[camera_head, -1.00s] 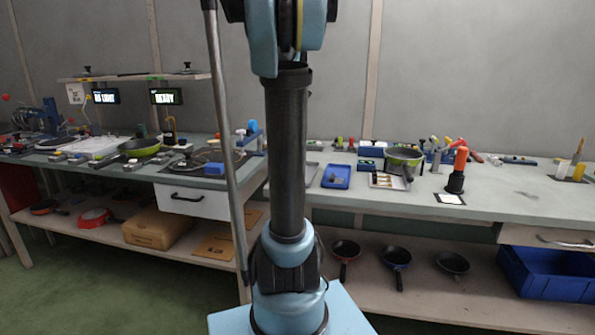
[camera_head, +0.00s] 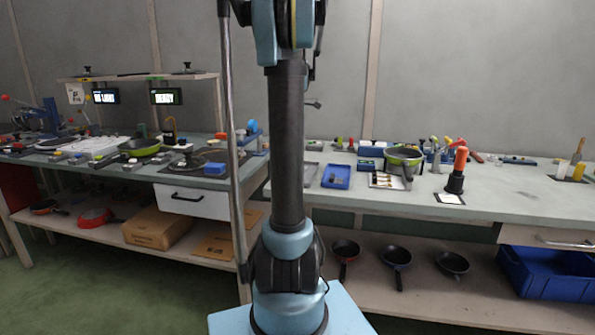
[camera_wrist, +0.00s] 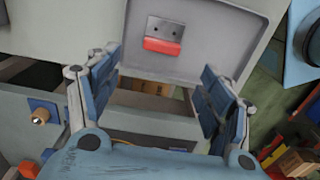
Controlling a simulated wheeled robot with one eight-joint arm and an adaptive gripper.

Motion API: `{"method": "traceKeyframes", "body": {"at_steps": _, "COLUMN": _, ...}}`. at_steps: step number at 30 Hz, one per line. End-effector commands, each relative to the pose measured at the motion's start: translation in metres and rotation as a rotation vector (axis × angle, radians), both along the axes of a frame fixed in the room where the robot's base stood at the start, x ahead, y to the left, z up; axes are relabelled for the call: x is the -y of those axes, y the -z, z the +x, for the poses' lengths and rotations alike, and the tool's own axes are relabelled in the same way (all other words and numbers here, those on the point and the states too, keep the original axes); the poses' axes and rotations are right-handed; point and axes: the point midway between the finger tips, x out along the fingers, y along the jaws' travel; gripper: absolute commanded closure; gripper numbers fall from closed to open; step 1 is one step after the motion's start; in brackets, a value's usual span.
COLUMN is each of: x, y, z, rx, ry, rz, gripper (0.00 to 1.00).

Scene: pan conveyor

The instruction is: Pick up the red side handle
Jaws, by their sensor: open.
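My gripper (camera_wrist: 158,105) is open in the wrist view, its blue-grey fingers spread wide with nothing between them. Beyond it is a light grey panel (camera_wrist: 205,30). A metal plate on the panel has a small red block (camera_wrist: 162,46) at its lower edge. I cannot tell whether this is the side handle. In the head view, a red elongated piece (camera_head: 471,155) lies among tools at the back of the right bench, and I cannot identify it surely either. My gripper cannot be made out clearly in the head view, where my column blocks the middle.
A green pan (camera_head: 403,155), a blue tray (camera_head: 336,176) and an orange-handled tool (camera_head: 459,165) stand on the right bench (camera_head: 520,200). Another green pan (camera_head: 140,147) is on the left bench. Several pans and a blue crate (camera_head: 548,272) are on the lower shelf. The right bench's front is mostly clear.

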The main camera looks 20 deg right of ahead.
Motion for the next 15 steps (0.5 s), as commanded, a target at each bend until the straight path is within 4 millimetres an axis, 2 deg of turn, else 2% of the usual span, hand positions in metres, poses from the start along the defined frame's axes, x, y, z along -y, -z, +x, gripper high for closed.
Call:
{"method": "traceKeyframes", "body": {"at_steps": 3, "x": 0.0, "y": 0.02, "z": 0.0, "rx": 0.0, "ry": 0.0, "rz": 0.0, "gripper": 0.27}}
{"method": "traceKeyframes", "body": {"at_steps": 6, "x": 0.0, "y": 0.031, "z": 0.0, "rx": 0.0, "ry": 0.0, "rz": 0.0, "gripper": 0.27}}
{"method": "traceKeyframes", "body": {"at_steps": 15, "x": -0.001, "y": 0.049, "z": 0.0, "rx": 0.0, "ry": 0.0, "rz": 0.0, "gripper": 0.27}}
